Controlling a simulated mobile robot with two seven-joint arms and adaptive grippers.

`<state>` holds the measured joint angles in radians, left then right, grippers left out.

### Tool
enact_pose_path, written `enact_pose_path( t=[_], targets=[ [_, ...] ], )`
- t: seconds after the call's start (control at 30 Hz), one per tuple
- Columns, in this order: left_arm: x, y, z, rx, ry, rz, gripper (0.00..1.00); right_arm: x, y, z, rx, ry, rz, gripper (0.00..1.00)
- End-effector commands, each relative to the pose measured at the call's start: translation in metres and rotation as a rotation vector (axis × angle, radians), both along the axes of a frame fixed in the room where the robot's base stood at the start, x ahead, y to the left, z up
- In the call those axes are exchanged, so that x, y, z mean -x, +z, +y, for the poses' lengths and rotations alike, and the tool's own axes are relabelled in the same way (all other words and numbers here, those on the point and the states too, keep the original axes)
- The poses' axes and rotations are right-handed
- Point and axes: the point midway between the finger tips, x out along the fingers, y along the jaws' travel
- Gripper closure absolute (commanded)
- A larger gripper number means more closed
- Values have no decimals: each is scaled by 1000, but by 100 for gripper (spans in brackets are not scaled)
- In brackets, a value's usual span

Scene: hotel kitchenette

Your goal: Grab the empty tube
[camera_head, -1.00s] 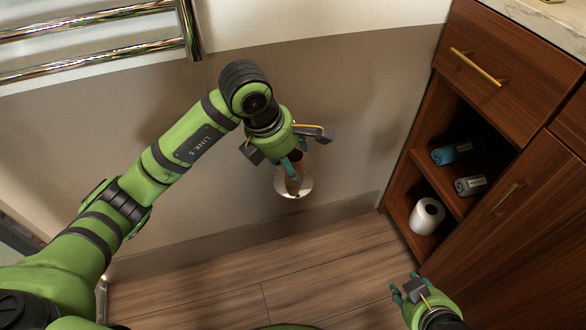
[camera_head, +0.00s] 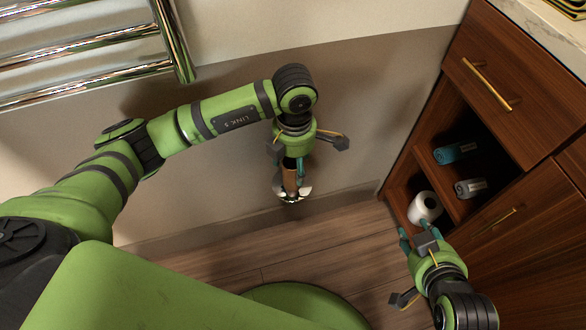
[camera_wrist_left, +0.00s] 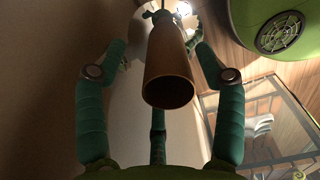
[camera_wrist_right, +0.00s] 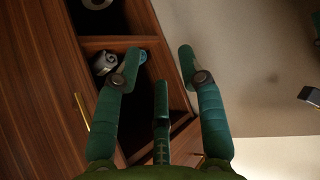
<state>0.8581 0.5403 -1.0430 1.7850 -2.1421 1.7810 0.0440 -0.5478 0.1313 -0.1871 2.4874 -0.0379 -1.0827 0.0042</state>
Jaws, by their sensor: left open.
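The empty tube is a brown cardboard cylinder (camera_wrist_left: 168,75) with its open end toward the left wrist camera. It shows partly in the head view (camera_head: 290,181), in front of a shiny round holder (camera_head: 304,191) near the wall. My left gripper (camera_head: 291,166) is open, with its fingers pointing down around the tube. In the left wrist view the fingers stand on both sides of it, with visible gaps. My right gripper (camera_head: 416,232) is open and empty near the cabinet; its spread fingers also show in the right wrist view (camera_wrist_right: 164,55).
A white paper roll (camera_head: 425,207) sits in the low cabinet cubby. Two bottles, teal (camera_head: 455,152) and grey (camera_head: 470,188), lie on the shelf above. A chrome towel rail (camera_head: 90,40) is at the upper left. Wooden floor (camera_head: 230,260) lies below the wall.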

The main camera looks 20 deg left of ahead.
Motion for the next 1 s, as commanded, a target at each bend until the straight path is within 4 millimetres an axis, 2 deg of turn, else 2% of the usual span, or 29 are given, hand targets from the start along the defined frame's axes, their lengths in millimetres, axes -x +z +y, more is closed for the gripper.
enact_pose_path(
  t=[0.17, 0.3, 0.5, 0.83, 0.87, 1.0],
  targets=[
    [4, -18, -1, 1, 0, 3, 30, -17, 18, 10, -26, 19, -132, 60],
    [6, -34, -3, 1, -1, 2, 30, -33, 42, 20, -56, 39, -277, 60],
    [5, -48, -3, 1, 0, 0, 30, -43, 68, 30, -87, 60, -415, 60],
    [5, -50, -3, 2, 0, -1, 30, -44, 75, 32, -95, 63, -445, 60],
    [5, -50, -3, 2, 0, -1, 42, -44, 75, 32, -94, 63, -444, 60],
    [5, -50, -2, 2, 0, -1, 65, -44, 75, 32, -94, 63, -443, 60]
  ],
)
